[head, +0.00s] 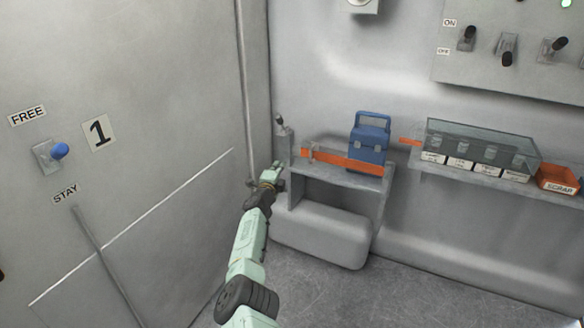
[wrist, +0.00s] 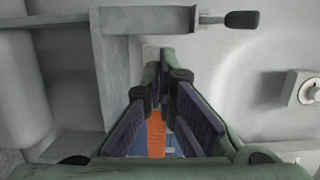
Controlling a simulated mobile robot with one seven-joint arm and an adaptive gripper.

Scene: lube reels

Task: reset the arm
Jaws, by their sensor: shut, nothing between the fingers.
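My pale green arm (head: 247,240) reaches up from the bottom middle of the head view, extended toward the corner by the shelf. My gripper (head: 277,167) is at its far end, in front of the shelf's left end. In the wrist view my gripper (wrist: 166,72) has its dark finger pads meeting toward the tips, with nothing held. An orange strip (wrist: 156,135) and a bit of blue show through the gap between the finger bases, behind the fingers. The exact distance from the gripper to the shelf is hard to tell.
A grey shelf (head: 345,178) carries an orange bar (head: 345,160) and a blue box (head: 370,145). A clear-covered bin row (head: 480,148) and orange scrap bin (head: 557,180) stand right. A left panel has a blue-knobbed lever (head: 60,151). Switches (head: 507,50) are upper right.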

